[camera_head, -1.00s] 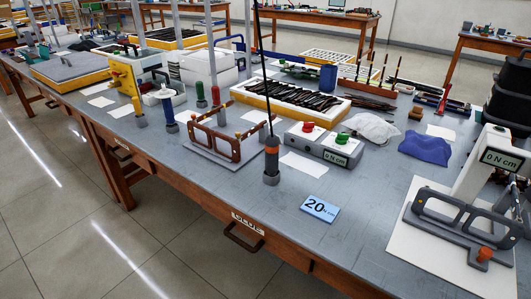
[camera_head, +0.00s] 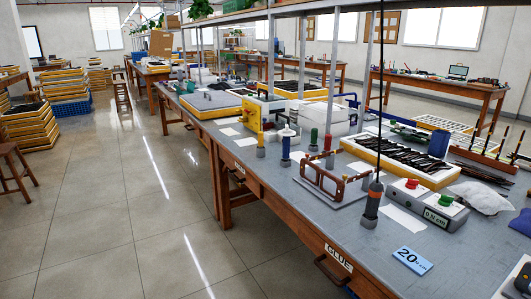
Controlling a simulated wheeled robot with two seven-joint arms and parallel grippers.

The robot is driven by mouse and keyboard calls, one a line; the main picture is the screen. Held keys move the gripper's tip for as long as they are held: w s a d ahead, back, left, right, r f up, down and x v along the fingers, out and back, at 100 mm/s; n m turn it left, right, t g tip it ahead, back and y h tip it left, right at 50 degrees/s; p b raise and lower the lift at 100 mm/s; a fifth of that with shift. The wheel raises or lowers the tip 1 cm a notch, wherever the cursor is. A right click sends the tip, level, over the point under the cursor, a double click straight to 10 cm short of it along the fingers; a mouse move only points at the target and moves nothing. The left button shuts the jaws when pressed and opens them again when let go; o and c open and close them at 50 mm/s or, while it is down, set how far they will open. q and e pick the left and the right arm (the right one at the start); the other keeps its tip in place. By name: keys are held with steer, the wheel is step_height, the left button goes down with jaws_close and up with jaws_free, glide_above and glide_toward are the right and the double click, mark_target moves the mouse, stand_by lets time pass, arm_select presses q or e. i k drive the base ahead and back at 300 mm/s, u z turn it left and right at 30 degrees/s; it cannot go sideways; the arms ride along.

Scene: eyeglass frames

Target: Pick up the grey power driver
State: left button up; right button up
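The grey power driver (camera_head: 371,208) stands upright near the front edge of the workbench, right of centre in the head view. It is a dark grey cylinder with an orange band, and a black cable rises from its top. A blue card marked 20 N cm (camera_head: 412,260) lies to its right. Neither of my grippers is in view, and nothing holds the driver.
A brown eyeglass frame (camera_head: 322,183) stands on a plate left of the driver. A grey box with red and green buttons (camera_head: 428,205) is to its right. Blue (camera_head: 285,152), green (camera_head: 314,140) and red-topped tools stand further left.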

mark_target(376, 190)
steer(key=u, duration=0.15)
steer(key=i, duration=1)
steer(key=z, duration=0.75)
